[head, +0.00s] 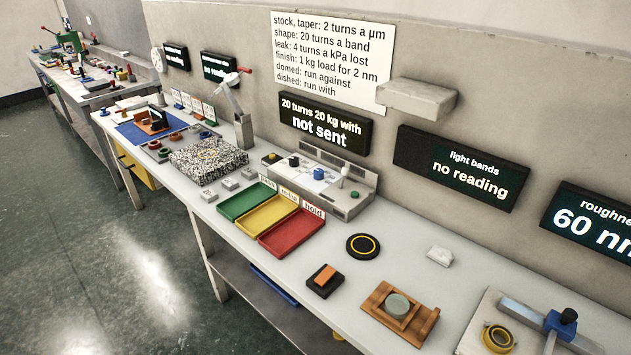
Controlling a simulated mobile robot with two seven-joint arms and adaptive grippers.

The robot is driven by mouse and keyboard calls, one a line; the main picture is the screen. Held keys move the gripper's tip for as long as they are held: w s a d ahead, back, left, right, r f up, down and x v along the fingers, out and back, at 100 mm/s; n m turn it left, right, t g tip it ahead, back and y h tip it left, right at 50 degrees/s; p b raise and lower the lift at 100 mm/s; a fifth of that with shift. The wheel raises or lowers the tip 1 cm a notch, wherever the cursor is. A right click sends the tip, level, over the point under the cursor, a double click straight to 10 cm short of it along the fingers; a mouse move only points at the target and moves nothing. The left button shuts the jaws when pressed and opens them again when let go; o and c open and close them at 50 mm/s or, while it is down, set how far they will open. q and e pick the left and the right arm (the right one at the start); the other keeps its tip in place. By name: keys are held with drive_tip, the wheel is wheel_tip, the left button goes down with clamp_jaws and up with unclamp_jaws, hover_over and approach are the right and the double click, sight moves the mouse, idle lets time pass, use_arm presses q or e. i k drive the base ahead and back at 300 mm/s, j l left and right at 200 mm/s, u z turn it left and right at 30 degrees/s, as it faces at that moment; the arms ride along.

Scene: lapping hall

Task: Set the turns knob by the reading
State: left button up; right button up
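A grey control console (350,206) stands against the wall at the middle of the bench. It carries a black knob (293,160), a blue knob (319,173) and a small green button (354,195). Their labels are too small to read, so I cannot tell which is the turns knob. The display (325,124) above reads "20 turns 20 kg with" and "not sent". A wall chart (332,60) gives turns for stock, taper, shape and leak. The light bands display (462,170) shows "no reading". The roughness display (590,222), cut off at right, shows "60 nm". Neither gripper is in view.
Green (245,202), yellow (266,215) and red (291,232) trays lie in front of the console. A speckled plate (207,160) is to their left. A black disc (363,246) and a wooden fixture (400,314) lie to the right. A grey wall block (417,99) juts out.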

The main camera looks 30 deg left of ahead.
sight(294, 160)
drive_tip(key=j+z, duration=0.15)
drive_tip(key=j, duration=0.45)
drive_tip(key=k+j+z, duration=0.2)
drive_tip(key=j, duration=0.45)
drive_tip(key=j+z, duration=0.15)
drive_tip(key=j, duration=0.45)
